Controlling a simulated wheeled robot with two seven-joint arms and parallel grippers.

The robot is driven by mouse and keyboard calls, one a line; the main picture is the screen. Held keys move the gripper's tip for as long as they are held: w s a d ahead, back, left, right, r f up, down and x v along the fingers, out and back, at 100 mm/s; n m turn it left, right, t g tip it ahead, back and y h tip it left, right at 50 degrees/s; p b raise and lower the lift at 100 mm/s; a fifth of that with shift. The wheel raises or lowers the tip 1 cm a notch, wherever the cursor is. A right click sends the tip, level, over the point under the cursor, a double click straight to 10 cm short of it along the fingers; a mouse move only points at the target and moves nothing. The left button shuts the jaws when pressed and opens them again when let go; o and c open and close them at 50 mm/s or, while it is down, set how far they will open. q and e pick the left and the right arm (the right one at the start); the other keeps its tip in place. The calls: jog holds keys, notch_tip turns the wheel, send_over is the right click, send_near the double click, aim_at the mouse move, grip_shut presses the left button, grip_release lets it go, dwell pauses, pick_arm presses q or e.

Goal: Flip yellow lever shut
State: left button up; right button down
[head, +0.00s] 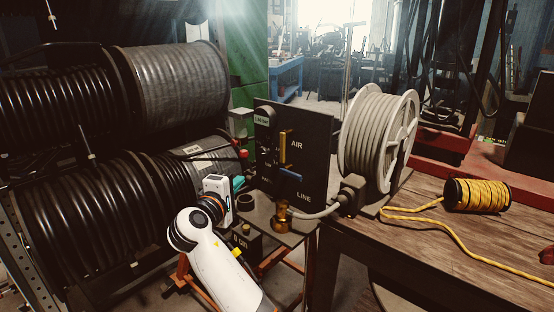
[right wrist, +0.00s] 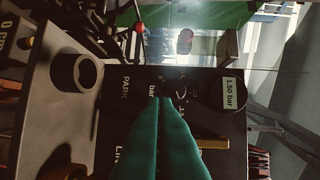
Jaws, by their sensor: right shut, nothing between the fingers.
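The yellow lever (head: 284,149) stands upright on the black panel (head: 318,150), beside the word AIR. A blue lever (head: 288,174) lies roughly level below it, above the word LINE. My right gripper (head: 239,184) is at the panel's left, its teal fingers shut and empty. In the right wrist view the shut fingers (right wrist: 166,100) point toward the panel's dial (right wrist: 181,91). Part of the yellow lever (right wrist: 212,143) shows just right of them, apart from the fingertips; the fingers may hide the rest. My left gripper is out of view.
A grey stand top (head: 261,215) below the panel carries a black ring (head: 245,202) and a brass fitting (head: 281,219). A hose reel (head: 375,135) and a wooden bench (head: 450,245) with yellow rope (head: 478,194) are at the right. Large hose spools (head: 100,205) crowd the left.

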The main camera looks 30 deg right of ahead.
jog(key=shift+m+g+h, duration=0.3)
jog(key=shift+m+h, duration=0.3)
jog(key=r, duration=0.1)
jog(key=s+r, duration=0.1)
jog(key=r, duration=0.2)
jog(key=shift+s+d+r, duration=0.25)
jog(key=shift+d+r, duration=0.05)
jog(key=shift+d, duration=0.1)
jog(key=p+x, duration=0.1)
jog(key=x, duration=0.9)
jog(key=s, duration=0.1)
jog(key=s+d+p, duration=0.1)
jog(key=s, duration=0.1)
jog(key=shift+s+d+f, duration=0.1)
jog(key=shift+s+d, duration=0.05)
jog(key=shift+s, duration=0.15)
